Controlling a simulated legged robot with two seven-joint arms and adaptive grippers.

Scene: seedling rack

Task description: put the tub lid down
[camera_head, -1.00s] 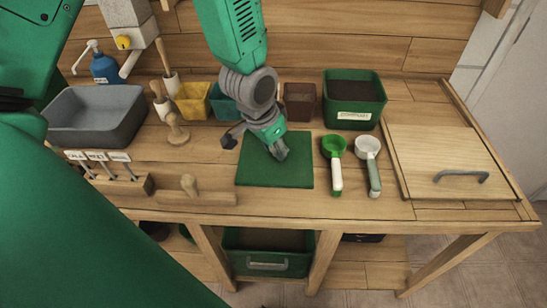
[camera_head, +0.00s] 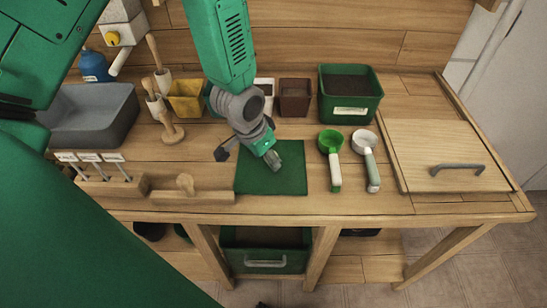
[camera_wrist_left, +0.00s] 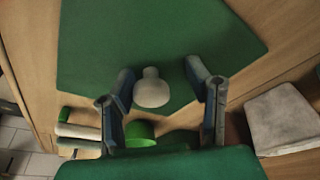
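A flat wooden panel with a grey bar handle (camera_head: 456,168), which looks like the tub lid (camera_head: 425,145), lies flat at the right end of the bench. My left gripper (camera_head: 275,160) is over the green mat (camera_head: 258,184), well to the left of the panel and apart from it. In the left wrist view its two fingers (camera_wrist_left: 160,85) stand wide apart. A pale rounded shape (camera_wrist_left: 151,92) shows between them without visible contact; I cannot tell what it is. The mat (camera_wrist_left: 150,35) fills the top of that view. My right gripper does not show.
A green scoop (camera_head: 330,143) and a white scoop (camera_head: 364,141) lie between the mat and panel. A green compost tub (camera_head: 350,111) and a brown pot (camera_head: 294,97) stand behind. A grey basin (camera_head: 95,120) is at left. A green bin (camera_head: 266,261) sits below.

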